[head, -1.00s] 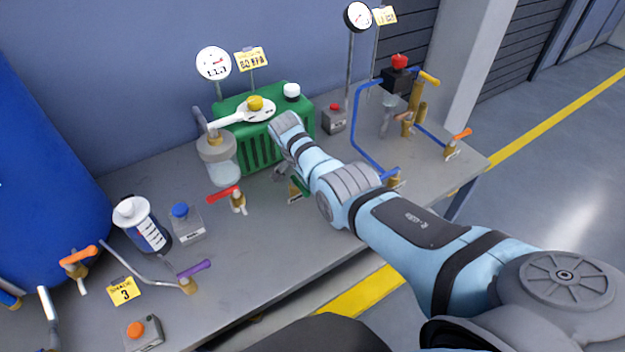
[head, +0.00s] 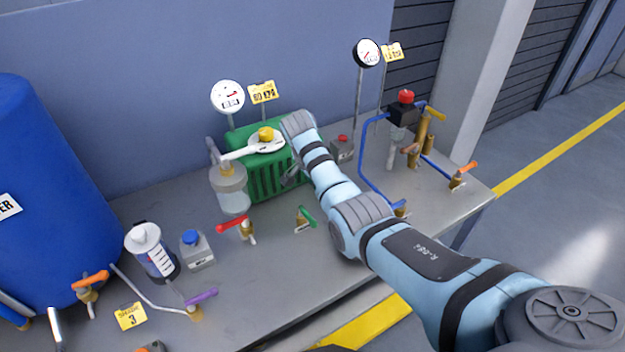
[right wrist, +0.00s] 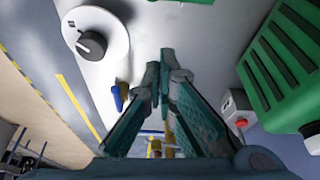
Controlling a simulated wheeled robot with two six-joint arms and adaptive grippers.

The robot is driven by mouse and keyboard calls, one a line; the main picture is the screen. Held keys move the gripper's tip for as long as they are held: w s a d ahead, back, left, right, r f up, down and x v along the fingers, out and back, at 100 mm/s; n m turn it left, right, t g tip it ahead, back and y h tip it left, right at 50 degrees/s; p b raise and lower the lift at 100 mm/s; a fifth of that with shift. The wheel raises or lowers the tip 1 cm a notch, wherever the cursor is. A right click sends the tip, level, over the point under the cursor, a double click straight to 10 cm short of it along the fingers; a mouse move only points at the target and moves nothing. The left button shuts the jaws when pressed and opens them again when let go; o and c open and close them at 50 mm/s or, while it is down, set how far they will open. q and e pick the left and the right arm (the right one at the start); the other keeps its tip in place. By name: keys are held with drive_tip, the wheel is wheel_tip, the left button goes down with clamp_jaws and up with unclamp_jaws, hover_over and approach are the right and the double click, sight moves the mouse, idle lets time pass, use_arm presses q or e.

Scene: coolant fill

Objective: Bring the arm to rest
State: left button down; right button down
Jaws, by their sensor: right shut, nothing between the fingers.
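My right arm reaches in from the lower right over the bench. In the head view its gripper (head: 290,178) is mostly hidden behind the wrist, close in front of the green ribbed tank (head: 262,182). In the right wrist view the two fingers of the right gripper (right wrist: 160,68) are together with nothing between them. The green tank also shows at the right of that view (right wrist: 285,58). A green-handled valve (head: 304,217) stands clear on the bench below the gripper, and a red-handled valve (head: 238,227) is left of it. My left gripper is not in view.
A glass jar (head: 230,190), a blue-capped bottle (head: 195,250), a white-lidded bottle (head: 150,252) and a purple-handled valve (head: 198,303) stand left. Blue pipework (head: 363,160) and a red-topped black box (head: 404,112) stand right. A blue drum (head: 55,190) fills the far left.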

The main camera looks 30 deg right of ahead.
drive_tip(key=s+a+f+n, duration=0.1)
drive_tip(key=s+f+n, duration=0.2)
drive_tip(key=s+f, duration=0.1)
drive_tip(key=s+f+n+t, duration=0.1)
drive_tip(key=s+f+n, duration=0.2)
drive_tip(key=s+f, duration=0.2)
drive_tip(key=s+a+f+n+y, duration=0.1)
drive_tip(key=s+f+n, duration=0.1)
drive_tip(key=s+f, duration=0.2)
drive_tip(key=shift+s+a+f+n+t, duration=0.1)
drive_tip(key=shift+s+a+n+t, duration=0.1)
drive_tip(key=shift+s, duration=0.25)
drive_tip(key=shift+s+a+f+n+t, duration=0.1)
drive_tip(key=shift+s+a+n, duration=0.1)
drive_tip(key=shift+s, duration=0.2)
drive_tip(key=s+a+r+n+t+y, duration=0.15)
drive_tip(key=s+n, duration=0.25)
drive_tip(key=s, duration=0.5)
drive_tip(key=s+a+r+n, duration=0.25)
drive_tip(key=s+n, duration=0.25)
drive_tip(key=s, duration=0.5)
wheel_tip(320, 180, down, 20)
drive_tip(key=s+g, duration=0.1)
drive_tip(key=s+d+f+g+b, duration=0.1)
drive_tip(key=s+f, duration=1.3)
drive_tip(key=shift+s+d+m+b, duration=0.15)
drive_tip(key=shift+d+m+b, duration=0.2)
drive_tip(key=shift+m, duration=0.05)
drive_tip(key=shift+g, duration=0.25)
